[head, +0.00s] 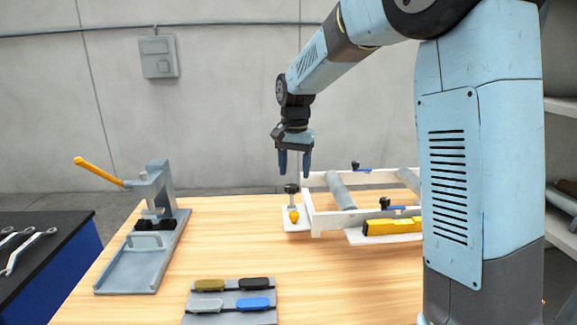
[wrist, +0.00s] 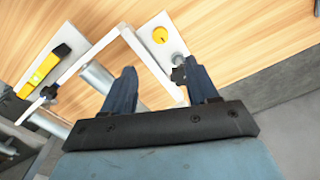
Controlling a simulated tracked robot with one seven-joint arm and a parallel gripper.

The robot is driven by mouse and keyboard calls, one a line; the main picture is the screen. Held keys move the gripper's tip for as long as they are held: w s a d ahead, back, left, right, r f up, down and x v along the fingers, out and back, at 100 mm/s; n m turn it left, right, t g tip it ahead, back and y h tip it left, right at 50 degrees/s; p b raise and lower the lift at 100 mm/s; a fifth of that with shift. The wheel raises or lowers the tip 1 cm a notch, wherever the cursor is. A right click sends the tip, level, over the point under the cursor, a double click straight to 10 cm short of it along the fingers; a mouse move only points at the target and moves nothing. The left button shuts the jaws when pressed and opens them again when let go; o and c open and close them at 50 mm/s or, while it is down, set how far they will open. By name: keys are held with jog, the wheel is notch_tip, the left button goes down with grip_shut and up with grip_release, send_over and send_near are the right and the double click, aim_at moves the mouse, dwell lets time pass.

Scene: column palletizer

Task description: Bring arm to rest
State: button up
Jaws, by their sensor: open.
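My gripper (head: 293,172) hangs pointing down above the far part of the wooden table (head: 240,245). In the head view its two dark blue fingers are apart with nothing between them. The wrist view also shows the gripper (wrist: 163,82) open and empty. Below it is a white frame (head: 312,213) with grey rollers (head: 341,190). A small white plate (head: 297,225) with a dark-topped post and a yellow knob (head: 294,216) lies at the frame's left end. My arm covers part of the frame's right side.
A grey press with a yellow lever (head: 98,170) stands at the left. A grey tray (head: 230,318) at the front holds several coloured pieces. A dark bench with wrenches (head: 28,248) is far left. The table's middle is clear.

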jog(key=s+d+r+n+t, duration=0.1)
jog(key=s+d+r+t, duration=0.1)
jog(key=s+d+r, duration=0.45)
jog(key=s+d+r+n+t, duration=0.1)
jog(key=s+d, duration=0.3)
jog(key=s, duration=0.5)
jog(key=s+d+f+n+t, duration=0.1)
jog(key=s+d, duration=0.1)
jog(key=s, duration=0.5)
jog(key=s+d+n+t, duration=0.1)
jog(key=s+d, duration=0.2)
jog(key=s, duration=0.4)
jog(key=shift+s+d+f+n+t, duration=0.15)
jog(key=shift+s+f+n+t, duration=0.15)
jog(key=shift+f, duration=0.1)
